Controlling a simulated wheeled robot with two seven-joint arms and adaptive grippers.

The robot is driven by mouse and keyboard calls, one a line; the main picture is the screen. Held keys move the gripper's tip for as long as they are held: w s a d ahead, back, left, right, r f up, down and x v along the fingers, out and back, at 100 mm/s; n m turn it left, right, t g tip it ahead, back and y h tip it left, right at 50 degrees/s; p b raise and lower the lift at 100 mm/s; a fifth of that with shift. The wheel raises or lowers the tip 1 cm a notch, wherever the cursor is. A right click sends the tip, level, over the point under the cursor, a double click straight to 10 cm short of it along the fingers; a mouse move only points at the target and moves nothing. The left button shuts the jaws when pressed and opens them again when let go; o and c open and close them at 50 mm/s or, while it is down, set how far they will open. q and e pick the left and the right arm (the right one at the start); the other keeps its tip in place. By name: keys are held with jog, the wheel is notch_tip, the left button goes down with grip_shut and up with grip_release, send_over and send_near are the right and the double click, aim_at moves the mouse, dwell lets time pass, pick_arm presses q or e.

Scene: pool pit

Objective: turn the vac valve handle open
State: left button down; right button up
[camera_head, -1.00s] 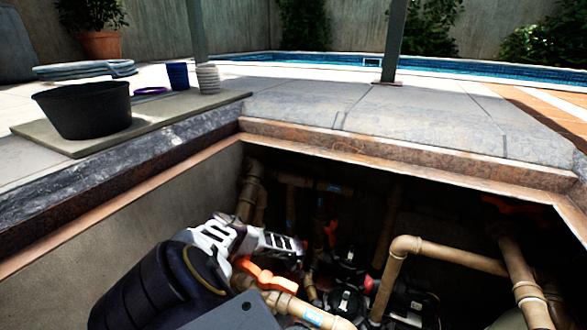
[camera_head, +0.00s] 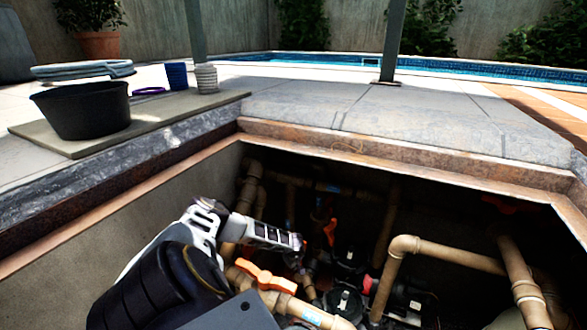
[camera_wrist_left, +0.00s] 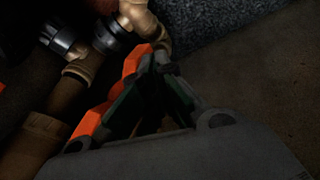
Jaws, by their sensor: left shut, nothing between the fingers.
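An orange valve handle (camera_head: 266,278) sits on a tan pipe at the lower middle of the pit in the head view. I cannot read a label that marks it as the vac one. My left gripper (camera_head: 299,242) reaches in from the left, shut and empty, just above and behind this handle in the picture. In the left wrist view the shut fingers (camera_wrist_left: 160,60) are dark, with orange handle parts (camera_wrist_left: 92,121) close along their left side. I cannot tell whether they touch. My right gripper is not in view.
Another orange handle (camera_head: 330,232) stands deeper in the pit. A tan elbow pipe (camera_head: 403,245) rises to the right. A black tub (camera_head: 84,109) stands on a slab at the left.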

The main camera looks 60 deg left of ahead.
pick_arm(q)
jog(key=v, duration=0.6)
jog(key=shift+r, duration=0.2)
dwell(0.4)
